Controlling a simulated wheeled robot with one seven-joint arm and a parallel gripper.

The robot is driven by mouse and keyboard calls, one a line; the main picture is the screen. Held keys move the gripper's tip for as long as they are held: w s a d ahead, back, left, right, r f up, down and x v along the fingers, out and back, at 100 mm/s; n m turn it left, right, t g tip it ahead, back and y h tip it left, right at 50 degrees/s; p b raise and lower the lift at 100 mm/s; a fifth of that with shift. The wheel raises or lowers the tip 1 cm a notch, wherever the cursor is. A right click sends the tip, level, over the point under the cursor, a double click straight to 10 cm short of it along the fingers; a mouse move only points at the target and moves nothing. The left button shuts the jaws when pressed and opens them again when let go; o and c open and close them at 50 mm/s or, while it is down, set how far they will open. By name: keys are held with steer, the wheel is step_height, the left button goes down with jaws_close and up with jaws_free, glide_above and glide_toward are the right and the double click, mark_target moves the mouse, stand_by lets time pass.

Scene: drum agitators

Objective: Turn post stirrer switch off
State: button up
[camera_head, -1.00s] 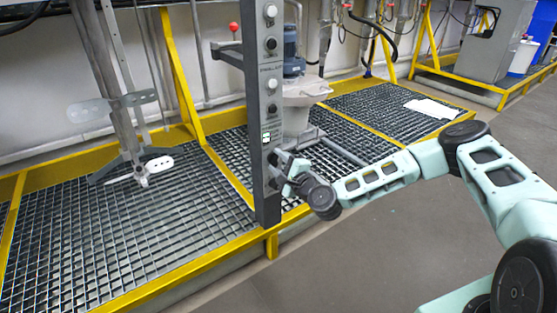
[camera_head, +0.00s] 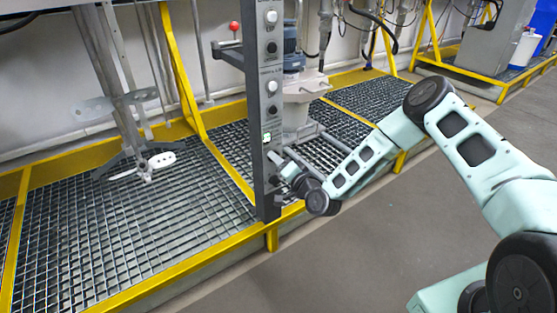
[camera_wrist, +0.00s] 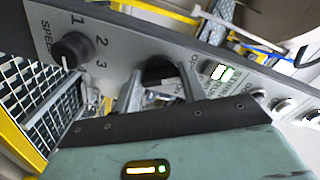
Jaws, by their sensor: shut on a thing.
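The grey control post (camera_head: 264,185) stands upright at the front of the grating, with several knobs and lights down its face. My gripper (camera_head: 279,168) is at the lower part of this face, below a lit green indicator (camera_head: 267,137). In the wrist view, my gripper (camera_wrist: 159,88) has its two fingers on either side of a black switch knob (camera_wrist: 158,69) and is shut on it. The fingers and wrist hide part of the knob and its label. The lit green indicator (camera_wrist: 222,72) is right of the knob, and a speed dial (camera_wrist: 72,48) marked 1, 2, 3 is left.
A stirrer shaft with metal paddles (camera_head: 155,163) hangs over the left grating. A grey-blue motor unit (camera_head: 300,95) stands behind the post. A red ball knob (camera_head: 234,26) sits beside the upper post. The grey floor (camera_head: 370,255) in front is clear.

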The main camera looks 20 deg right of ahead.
steer(key=shift+n, duration=0.8)
steer(key=shift+d+f, duration=0.1)
steer(key=o, duration=1)
steer(key=p+v, duration=0.2)
steer(key=v, duration=1.5)
steer(key=shift+s+p, duration=0.2)
steer(key=shift+p, duration=0.2)
steer(key=shift+n, duration=0.3)
